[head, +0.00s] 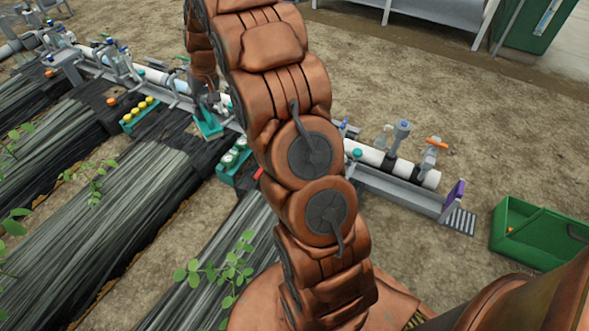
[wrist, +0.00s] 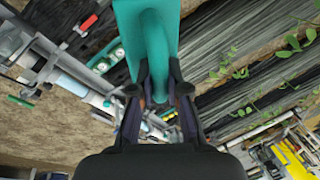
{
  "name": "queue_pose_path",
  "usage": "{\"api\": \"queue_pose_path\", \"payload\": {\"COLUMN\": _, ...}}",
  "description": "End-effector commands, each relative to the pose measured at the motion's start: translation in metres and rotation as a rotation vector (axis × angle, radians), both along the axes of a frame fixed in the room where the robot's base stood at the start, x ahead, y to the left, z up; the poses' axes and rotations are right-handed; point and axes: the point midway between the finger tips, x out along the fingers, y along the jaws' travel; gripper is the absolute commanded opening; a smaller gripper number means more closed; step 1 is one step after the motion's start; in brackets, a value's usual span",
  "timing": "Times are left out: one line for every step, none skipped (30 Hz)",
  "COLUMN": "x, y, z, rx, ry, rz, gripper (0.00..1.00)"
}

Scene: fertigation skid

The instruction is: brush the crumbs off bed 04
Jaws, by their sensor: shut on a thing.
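My gripper (wrist: 158,100) is shut on the handle of a teal hand tool (wrist: 146,40), whose flat broad part extends away from the jaws; no bristles show. In the head view the tool (head: 208,125) hangs below my gripper (head: 206,98), over the pipe-side ends of the beds. Whether it touches anything cannot be told. Long beds with dark, streaked covers run from the pipe line: one at the left (head: 50,130), one in the middle (head: 130,215) and one partly behind my arm (head: 205,260). I cannot read which is bed 04. No crumbs can be made out.
A white pipe (head: 390,163) with valves runs along the bed ends. A teal rack with yellow caps (head: 140,114) and another with pale caps (head: 234,163) stand there. A green crate (head: 545,236) is at the right. Leafy plants (head: 215,272) grow along the beds. Bare soil lies behind.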

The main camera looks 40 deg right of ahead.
Motion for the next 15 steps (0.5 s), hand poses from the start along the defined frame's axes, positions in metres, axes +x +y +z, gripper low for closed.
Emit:
{"api": "queue_pose_path", "payload": {"x": -0.003, "y": -0.016, "z": -0.031, "rx": 0.004, "ry": 0.001, "rz": -0.032, "gripper": 0.0}}
{"api": "queue_pose_path", "payload": {"x": -0.003, "y": -0.025, "z": -0.043, "rx": 0.004, "ry": -0.003, "rz": -0.049, "gripper": 0.0}}
{"api": "queue_pose_path", "payload": {"x": -0.004, "y": -0.036, "z": -0.058, "rx": 0.003, "ry": -0.008, "rz": -0.072, "gripper": 0.0}}
{"api": "queue_pose_path", "payload": {"x": -0.006, "y": -0.045, "z": -0.069, "rx": 0.003, "ry": -0.01, "rz": -0.088, "gripper": 0.0}}
{"api": "queue_pose_path", "payload": {"x": -0.007, "y": -0.053, "z": -0.081, "rx": 0.003, "ry": -0.011, "rz": -0.105, "gripper": 0.0}}
{"api": "queue_pose_path", "payload": {"x": -0.01, "y": -0.065, "z": -0.096, "rx": 0.001, "ry": -0.016, "rz": -0.128, "gripper": 0.0}}
{"api": "queue_pose_path", "payload": {"x": -0.011, "y": -0.074, "z": -0.107, "rx": 0.0, "ry": -0.02, "rz": -0.144, "gripper": 0.0}}
{"api": "queue_pose_path", "payload": {"x": -0.013, "y": -0.082, "z": -0.119, "rx": -0.001, "ry": -0.022, "rz": -0.161, "gripper": 0.0}}
{"api": "queue_pose_path", "payload": {"x": -0.016, "y": -0.093, "z": -0.134, "rx": -0.001, "ry": -0.024, "rz": -0.183, "gripper": 0.0}}
{"api": "queue_pose_path", "payload": {"x": -0.019, "y": -0.102, "z": -0.145, "rx": -0.002, "ry": -0.026, "rz": -0.2, "gripper": 0.0}}
{"api": "queue_pose_path", "payload": {"x": -0.021, "y": -0.11, "z": -0.156, "rx": -0.004, "ry": -0.031, "rz": -0.219, "gripper": 0.0}}
{"api": "queue_pose_path", "payload": {"x": -0.025, "y": -0.122, "z": -0.171, "rx": -0.008, "ry": -0.035, "rz": -0.242, "gripper": 0.0}}
{"api": "queue_pose_path", "payload": {"x": -0.028, "y": -0.13, "z": -0.182, "rx": -0.01, "ry": -0.037, "rz": -0.259, "gripper": 0.0}}
{"api": "queue_pose_path", "payload": {"x": -0.032, "y": -0.138, "z": -0.193, "rx": -0.012, "ry": -0.038, "rz": -0.275, "gripper": 0.0}}
{"api": "queue_pose_path", "payload": {"x": -0.038, "y": -0.149, "z": -0.208, "rx": -0.014, "ry": -0.04, "rz": -0.297, "gripper": 0.0}}
